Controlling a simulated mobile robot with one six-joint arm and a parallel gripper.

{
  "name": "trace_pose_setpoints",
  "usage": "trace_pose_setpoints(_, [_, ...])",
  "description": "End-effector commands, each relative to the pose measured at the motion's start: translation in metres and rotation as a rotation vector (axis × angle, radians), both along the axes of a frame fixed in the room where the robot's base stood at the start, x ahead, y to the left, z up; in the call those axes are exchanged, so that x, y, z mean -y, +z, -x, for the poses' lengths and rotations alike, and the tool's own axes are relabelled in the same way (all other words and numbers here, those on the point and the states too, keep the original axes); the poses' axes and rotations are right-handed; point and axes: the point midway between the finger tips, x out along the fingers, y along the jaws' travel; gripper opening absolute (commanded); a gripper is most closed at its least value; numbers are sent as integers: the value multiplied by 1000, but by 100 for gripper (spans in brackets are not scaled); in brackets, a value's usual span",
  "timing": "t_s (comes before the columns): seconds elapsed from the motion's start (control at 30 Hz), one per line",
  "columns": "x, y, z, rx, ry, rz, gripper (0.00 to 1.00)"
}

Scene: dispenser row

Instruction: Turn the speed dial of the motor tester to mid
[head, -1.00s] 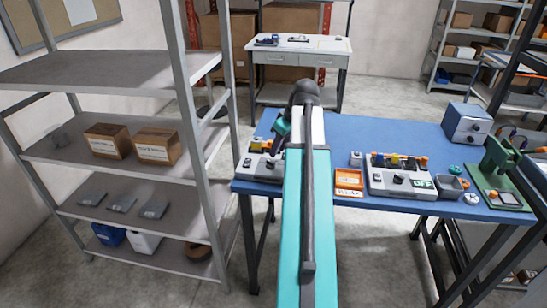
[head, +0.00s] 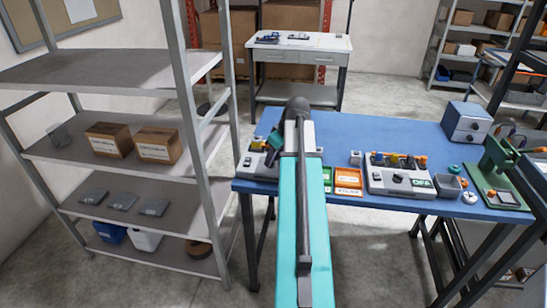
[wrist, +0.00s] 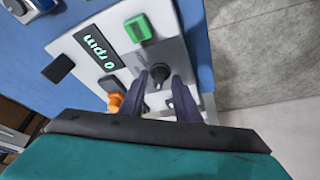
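The motor tester (wrist: 95,25) is a pale grey panel in the wrist view, with a lit "0 rpm" display (wrist: 97,51), a green block-like control (wrist: 139,28) and a dark dial (wrist: 160,73). In the head view the tester (head: 256,172) stands at the left end of the blue table, partly hidden by my arm. My gripper (wrist: 160,84) has its two dark fingers apart, one on each side of the dial. I cannot tell whether they touch it. The fingers are hidden in the head view.
Green (head: 327,178) and orange (head: 348,181) trays lie right of the tester. A second grey device marked "OFF" (head: 400,181), a blue box (head: 466,122) and a green press (head: 498,165) stand further right. A grey shelf rack (head: 190,120) is close on the left. The table's back middle is clear.

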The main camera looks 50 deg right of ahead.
Motion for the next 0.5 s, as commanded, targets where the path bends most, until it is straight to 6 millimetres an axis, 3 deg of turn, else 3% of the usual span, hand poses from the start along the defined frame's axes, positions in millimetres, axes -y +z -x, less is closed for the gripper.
trace_pose_setpoints(0.1, [0,0,0,0,0,0,26])
trace_pose_setpoints(0.27, [0,0,0,0,0,0,0])
trace_pose_setpoints(0.5, [0,0,0,0,-3,0,0])
